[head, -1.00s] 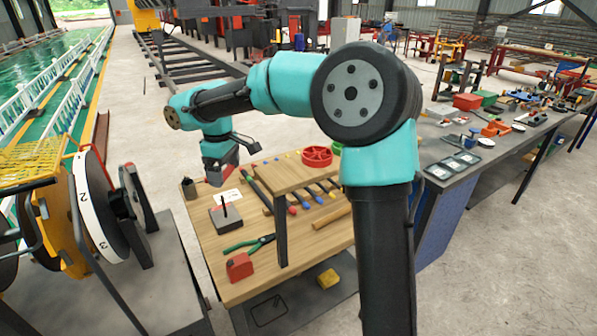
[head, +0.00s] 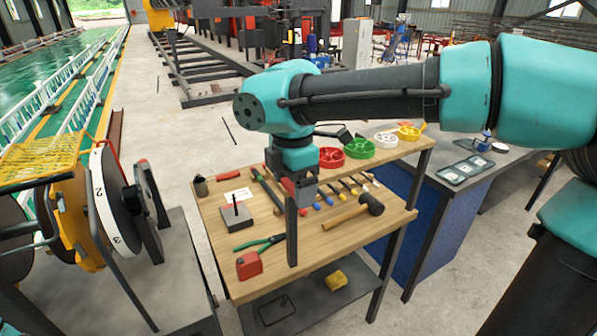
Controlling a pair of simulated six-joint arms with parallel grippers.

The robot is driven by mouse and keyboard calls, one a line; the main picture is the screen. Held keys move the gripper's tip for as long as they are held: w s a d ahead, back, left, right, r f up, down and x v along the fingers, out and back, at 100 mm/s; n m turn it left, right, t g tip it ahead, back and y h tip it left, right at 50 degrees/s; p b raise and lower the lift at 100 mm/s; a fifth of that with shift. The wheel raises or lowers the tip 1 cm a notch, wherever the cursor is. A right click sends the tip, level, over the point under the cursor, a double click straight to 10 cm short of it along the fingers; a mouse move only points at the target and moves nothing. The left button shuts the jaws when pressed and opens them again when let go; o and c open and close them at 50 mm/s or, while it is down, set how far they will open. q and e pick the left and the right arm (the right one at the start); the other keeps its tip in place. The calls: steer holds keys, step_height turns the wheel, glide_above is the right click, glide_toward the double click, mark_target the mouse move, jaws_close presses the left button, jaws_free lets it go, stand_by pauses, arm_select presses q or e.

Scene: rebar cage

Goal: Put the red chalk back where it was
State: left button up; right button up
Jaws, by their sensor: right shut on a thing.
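My right gripper (head: 301,193) points down over the middle of the wooden workbench (head: 345,250), in front of its raised shelf (head: 398,150). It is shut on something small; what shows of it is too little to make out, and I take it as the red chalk. A row of small coloured pieces, red, blue, yellow and white, lies on the bench to the right of the gripper; a blue one (head: 327,200) shows clearly. Whether these are chalks or tool handles is too small to tell. My left gripper is out of view.
A hammer (head: 350,213), green pliers (head: 260,243), a red box-like tool (head: 249,264) and a dark block with an upright pin (head: 236,217) lie on the bench. Red (head: 331,158) and green (head: 360,148) wheels stand behind.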

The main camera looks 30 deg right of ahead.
steer(key=shift+w, duration=0.1)
steer(key=w+d, duration=0.2)
steer(key=w, duration=0.2)
steer(key=w+d+f, duration=0.1)
steer(key=w+d, duration=0.2)
steer(key=w, duration=0.2)
steer(key=w+d, duration=0.3)
steer(key=w, duration=0.1)
steer(key=shift+w+d+f, duration=0.2)
steer(key=shift+w+f, duration=0.05)
steer(key=shift+f, duration=1.75)
steer(key=shift+f, duration=0.1)
steer(key=o, duration=0.4)
steer(key=shift+o, duration=1.3)
